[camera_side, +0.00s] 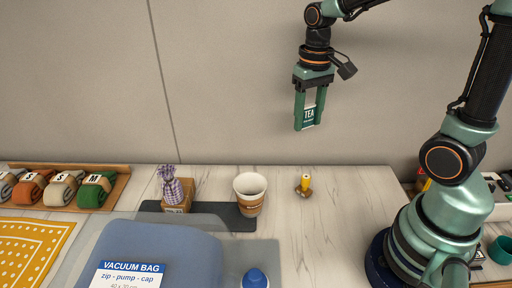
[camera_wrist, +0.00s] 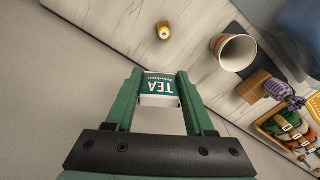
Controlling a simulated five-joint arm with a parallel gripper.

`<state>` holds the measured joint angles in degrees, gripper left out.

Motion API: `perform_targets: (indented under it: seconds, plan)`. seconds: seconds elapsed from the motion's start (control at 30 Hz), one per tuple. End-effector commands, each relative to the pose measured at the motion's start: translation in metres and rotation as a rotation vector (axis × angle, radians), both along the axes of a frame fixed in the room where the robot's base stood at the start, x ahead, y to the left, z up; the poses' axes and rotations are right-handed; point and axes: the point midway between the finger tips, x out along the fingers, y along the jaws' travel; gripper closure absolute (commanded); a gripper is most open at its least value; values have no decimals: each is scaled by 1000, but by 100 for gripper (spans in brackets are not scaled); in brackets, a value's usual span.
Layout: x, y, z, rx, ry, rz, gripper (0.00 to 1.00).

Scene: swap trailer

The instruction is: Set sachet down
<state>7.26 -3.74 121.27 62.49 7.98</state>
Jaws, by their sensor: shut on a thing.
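A small sachet marked TEA (camera_side: 309,115), green and white, is held between the fingers of my gripper (camera_side: 308,122). My gripper points down, high above the table and in front of the wall. In the wrist view the sachet (camera_wrist: 160,88) sits between the two green fingertips (camera_wrist: 160,85), its label facing the camera. The white table (camera_side: 320,240) lies well below, apart from the sachet.
A small yellow item (camera_side: 305,183) stands right of the cup. Bare table lies right of the cup.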

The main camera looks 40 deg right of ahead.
Motion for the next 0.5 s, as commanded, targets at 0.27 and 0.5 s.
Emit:
perform_targets:
  seconds: [0.27,0.5]
  plan:
    - [57,59,5,0,0,49,98]
    - [109,86,13,0,1,-227,98]
